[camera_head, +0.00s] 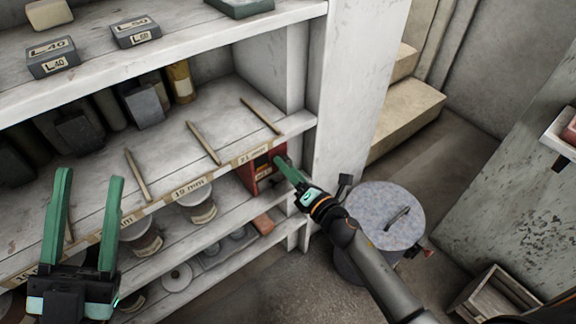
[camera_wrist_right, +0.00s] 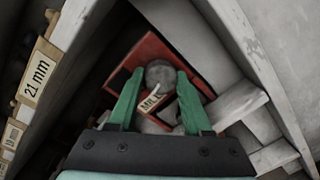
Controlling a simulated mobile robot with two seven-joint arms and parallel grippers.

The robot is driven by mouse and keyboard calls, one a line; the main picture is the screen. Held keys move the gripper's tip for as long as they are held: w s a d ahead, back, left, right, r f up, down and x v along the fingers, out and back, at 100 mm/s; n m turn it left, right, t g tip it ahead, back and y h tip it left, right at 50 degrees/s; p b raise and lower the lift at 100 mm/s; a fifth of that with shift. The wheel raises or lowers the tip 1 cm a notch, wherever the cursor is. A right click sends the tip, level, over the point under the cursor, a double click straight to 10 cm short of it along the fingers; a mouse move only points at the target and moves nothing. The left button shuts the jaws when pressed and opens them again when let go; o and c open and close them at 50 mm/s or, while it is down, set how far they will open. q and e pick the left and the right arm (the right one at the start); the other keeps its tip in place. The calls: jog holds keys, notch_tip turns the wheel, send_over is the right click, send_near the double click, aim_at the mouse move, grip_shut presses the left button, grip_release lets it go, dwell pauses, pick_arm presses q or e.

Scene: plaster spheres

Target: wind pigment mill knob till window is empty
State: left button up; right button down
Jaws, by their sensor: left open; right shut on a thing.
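The pigment mill is a red box (camera_head: 250,177) on the shelf below the "21 mm" edge label, at the shelf's right end. In the right wrist view the red mill (camera_wrist_right: 138,55) has a "MILL" label and a round grey knob (camera_wrist_right: 160,68). My right gripper (camera_head: 280,160) reaches the mill's front; its fingers (camera_wrist_right: 159,76) are shut on the knob, one on each side. What the mill's window holds cannot be made out. My left gripper (camera_head: 90,177) is open and empty, in front of the shelves at the left.
Shelf boards (camera_head: 215,182) carry jars (camera_head: 198,205), blocks (camera_head: 135,32) and several thin sticks (camera_head: 203,143). A white upright (camera_head: 355,90) stands right of the mill. A lidded grey bin (camera_head: 385,215) stands beside my right arm, and a wooden crate (camera_head: 497,295) lies at lower right.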

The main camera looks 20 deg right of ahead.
pick_arm(q)
jog(key=w+a+f+n+g+y+p, duration=0.1)
jog(key=w+f+n+g+y+p, duration=0.2)
jog(key=f, duration=0.6)
jog(key=w+a+f+n+g+y+p, duration=0.1)
jog(key=w+f+n+g+y, duration=0.25)
jog(key=f+y, duration=0.4)
jog(key=s+f+n+g+p, duration=0.1)
jog(key=s+f+g+p, duration=0.1)
jog(key=f, duration=0.6)
jog(key=s+d+f+n+g+p, duration=0.1)
jog(key=s+f+g+p, duration=0.2)
jog(key=s+f+g, duration=0.2)
jog(key=shift+s+f, duration=0.8)
jog(key=shift+f, duration=0.6)
pick_arm(e)
jog(key=shift+d+m+g+y, duration=0.1)
jog(key=shift+m+g+y, duration=0.2)
jog(key=shift+m, duration=5.25)
jog(key=shift+m+g+y, duration=0.2)
jog(key=shift+m+y, duration=0.2)
jog(key=shift+m, duration=5.15)
pick_arm(q)
jog(key=shift+n, duration=0.25)
